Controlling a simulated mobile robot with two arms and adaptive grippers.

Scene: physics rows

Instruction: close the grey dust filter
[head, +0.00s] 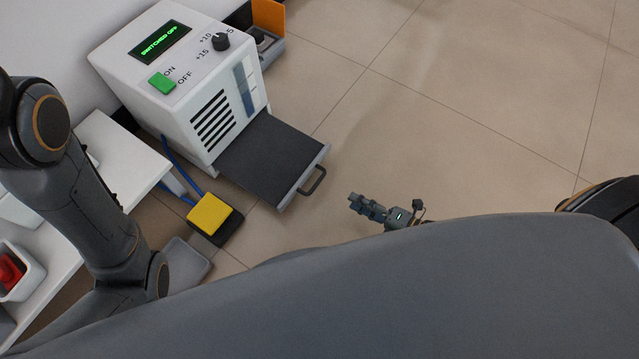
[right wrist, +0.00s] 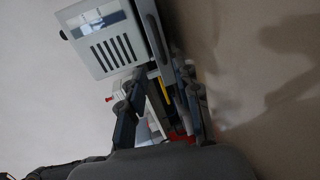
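The grey dust filter (head: 268,158) is a flat dark tray with a light grey front and a black handle (head: 312,181). It stands pulled far out of the lower front of the white machine (head: 185,75). The machine's display reads SWITCHED OFF. My right gripper (head: 356,203) is low over the floor, just right of the handle and apart from it. In the right wrist view the machine (right wrist: 100,45) shows beyond the fingers, which stand apart with nothing held between them. My left arm comes in from the left; its gripper is hidden.
A yellow pedal (head: 208,213) on a black base lies on the floor left of the filter, with blue cables. A white table (head: 108,160) is at the left, holding a bin with something red (head: 10,271). An orange panel (head: 268,14) stands behind the machine. Floor at the right is clear.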

